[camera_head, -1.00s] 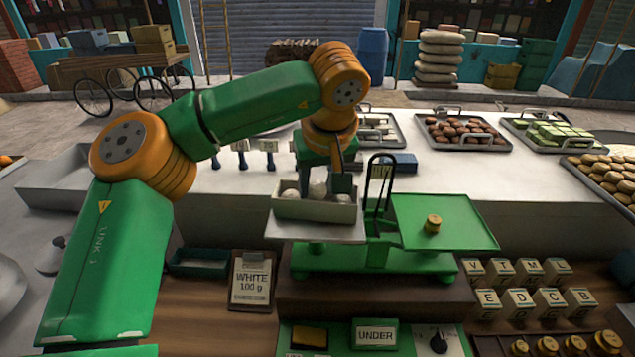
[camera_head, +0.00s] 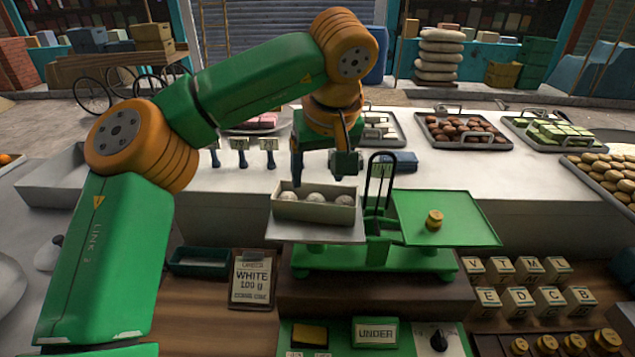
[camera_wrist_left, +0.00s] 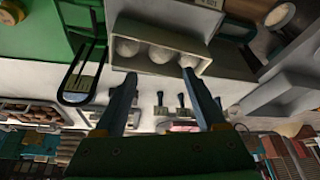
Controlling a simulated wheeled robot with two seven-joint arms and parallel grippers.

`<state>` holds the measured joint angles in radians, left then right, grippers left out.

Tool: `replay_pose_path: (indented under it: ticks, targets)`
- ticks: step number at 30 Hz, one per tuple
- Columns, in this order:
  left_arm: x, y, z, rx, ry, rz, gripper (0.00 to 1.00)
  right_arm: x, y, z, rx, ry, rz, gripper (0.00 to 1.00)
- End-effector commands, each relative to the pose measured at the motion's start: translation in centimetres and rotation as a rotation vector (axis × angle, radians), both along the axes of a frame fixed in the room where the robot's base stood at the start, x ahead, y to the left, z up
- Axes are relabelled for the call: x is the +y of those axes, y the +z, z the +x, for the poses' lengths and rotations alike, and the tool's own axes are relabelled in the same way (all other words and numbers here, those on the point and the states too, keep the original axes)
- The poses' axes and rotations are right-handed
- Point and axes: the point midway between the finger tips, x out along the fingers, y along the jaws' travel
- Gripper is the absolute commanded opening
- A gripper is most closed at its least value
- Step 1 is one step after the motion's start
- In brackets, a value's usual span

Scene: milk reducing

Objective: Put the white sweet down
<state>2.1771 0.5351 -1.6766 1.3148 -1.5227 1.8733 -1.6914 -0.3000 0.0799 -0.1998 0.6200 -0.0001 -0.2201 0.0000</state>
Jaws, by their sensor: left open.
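Several white round sweets (camera_head: 316,198) lie in a row in a small open box (camera_head: 314,213) on the left pan (camera_head: 318,233) of the green balance scale (camera_head: 373,258). They also show in the left wrist view (camera_wrist_left: 160,54). My left gripper (camera_head: 320,181) hangs just above the box, its fingers apart and nothing between them. In the left wrist view the two open fingertips (camera_wrist_left: 160,72) reach to the near rim of the box. My right gripper is not in view.
A brass weight (camera_head: 434,220) stands on the scale's right pan (camera_head: 447,238). A clipboard (camera_head: 251,279) reads WHITE 100 g, and a sign (camera_head: 376,333) reads UNDER. Trays of sweets (camera_head: 463,133) stand on the white counter. Lettered blocks (camera_head: 520,300) lie at the right.

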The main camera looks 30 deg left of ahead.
Motion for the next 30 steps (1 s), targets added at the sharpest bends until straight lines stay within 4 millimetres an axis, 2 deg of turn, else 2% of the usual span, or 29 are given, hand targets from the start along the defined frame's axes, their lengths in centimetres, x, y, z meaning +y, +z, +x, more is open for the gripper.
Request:
replay_pose_path:
  ticks: [6, 10, 14, 30]
  targets:
    - [-1.7, 6.0, -1.7, -0.003, -0.002, 0.001, 0.73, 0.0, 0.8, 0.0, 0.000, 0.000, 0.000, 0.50]
    - [-2.2, 8.1, -2.3, -0.001, -0.002, 0.002, 0.73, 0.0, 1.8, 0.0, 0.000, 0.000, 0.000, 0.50]
    - [-2.4, 8.6, -2.6, 0.001, -0.002, 0.001, 0.73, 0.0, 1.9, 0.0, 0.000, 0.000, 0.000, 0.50]
    - [-2.4, 8.5, -2.6, 0.002, -0.001, 0.001, 0.73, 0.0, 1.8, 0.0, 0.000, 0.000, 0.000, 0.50]
